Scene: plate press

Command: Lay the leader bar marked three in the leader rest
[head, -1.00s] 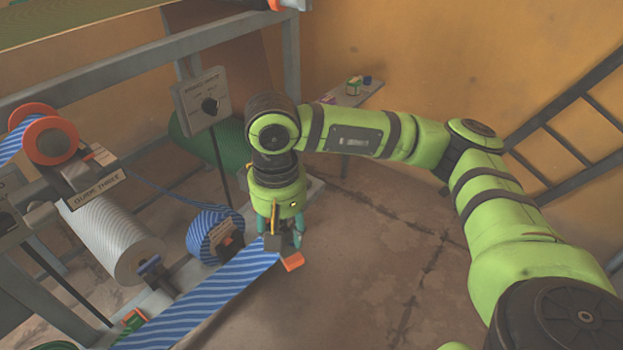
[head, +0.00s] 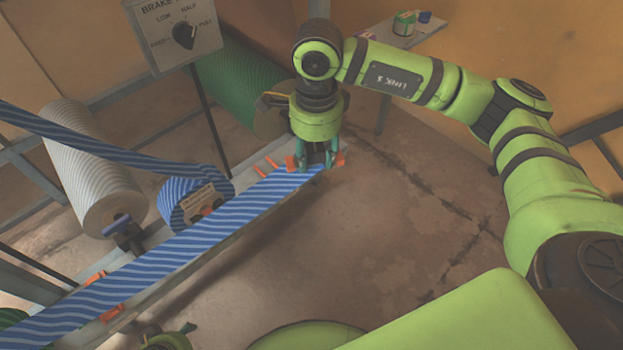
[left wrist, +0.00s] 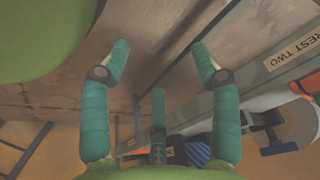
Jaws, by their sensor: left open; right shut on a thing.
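My right gripper (head: 318,165) points down and is shut at the far right end of the blue-striped strip (head: 200,245). The leader bar is mostly hidden by the fingers; small orange pieces (head: 340,160) show beside them, and no number is readable. The strip runs down to the lower left edge. A grey rail (head: 245,165) with orange prongs (head: 268,164) lies beside it; I cannot tell whether the bar touches it. My left gripper (left wrist: 160,70) is open and empty in the left wrist view, near a rail labelled REST TWO (left wrist: 295,52).
A blue-striped roll (head: 180,205), a white roll (head: 90,175) and a green roll (head: 240,85) stand behind the rail. A brake dial panel (head: 175,30) hangs above. A small shelf (head: 395,32) stands at the back. The floor (head: 400,200) on the right is clear.

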